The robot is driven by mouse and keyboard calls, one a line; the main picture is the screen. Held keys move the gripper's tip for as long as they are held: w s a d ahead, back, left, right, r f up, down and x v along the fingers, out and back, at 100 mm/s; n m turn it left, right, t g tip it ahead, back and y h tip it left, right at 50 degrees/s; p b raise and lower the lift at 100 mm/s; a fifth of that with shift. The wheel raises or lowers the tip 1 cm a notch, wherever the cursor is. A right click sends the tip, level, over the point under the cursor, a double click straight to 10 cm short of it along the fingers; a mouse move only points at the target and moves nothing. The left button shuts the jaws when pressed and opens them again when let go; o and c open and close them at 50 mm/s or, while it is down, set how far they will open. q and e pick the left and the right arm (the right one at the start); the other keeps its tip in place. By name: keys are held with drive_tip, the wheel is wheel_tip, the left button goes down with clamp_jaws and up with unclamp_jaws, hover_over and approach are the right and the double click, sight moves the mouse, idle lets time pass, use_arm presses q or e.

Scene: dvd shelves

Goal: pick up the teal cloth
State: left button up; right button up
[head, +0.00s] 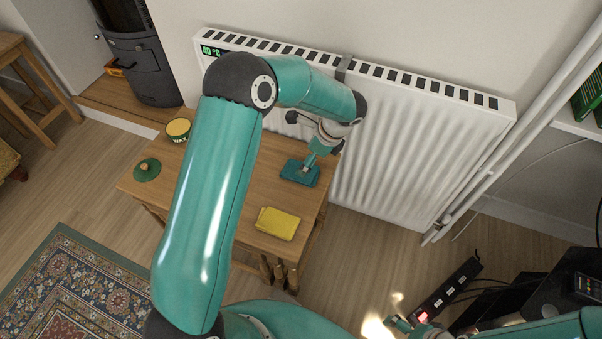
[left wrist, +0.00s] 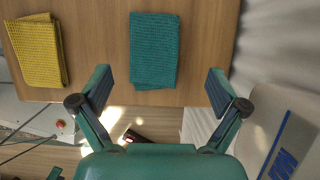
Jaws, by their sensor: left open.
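The teal cloth (head: 300,174) lies folded and flat on the wooden table, near the edge by the radiator. It also shows in the left wrist view (left wrist: 154,48), between and beyond my fingers. My left gripper (head: 310,161) is over the cloth in the head view, partly covering it. In the left wrist view my left gripper (left wrist: 160,84) is open and empty, with a finger on either side of the cloth's near end. I cannot tell the exact height of the fingers above the table. My right gripper (head: 408,326) shows only in part at the bottom of the head view.
A yellow cloth (head: 278,224) lies on the table near its front edge. A wax tin (head: 178,129) and a round green lid (head: 147,169) are at the table's left. A white radiator (head: 400,140) stands close behind the table. A power strip (head: 446,290) lies on the floor.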

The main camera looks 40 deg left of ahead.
use_arm(q)
drive_tip(key=x, duration=0.1)
drive_tip(key=b+x, duration=0.1)
drive_tip(key=x, duration=0.2)
drive_tip(key=shift+s+d+f+b, duration=0.15)
drive_tip(key=shift+s+f+b, duration=0.15)
drive_tip(key=shift+s+f, duration=0.15)
drive_tip(key=shift+a+f, duration=0.2)
drive_tip(key=shift+f, duration=0.05)
drive_tip(key=shift+c, duration=0.3)
drive_tip(key=c, duration=0.8)
drive_tip(key=shift+r, duration=0.1)
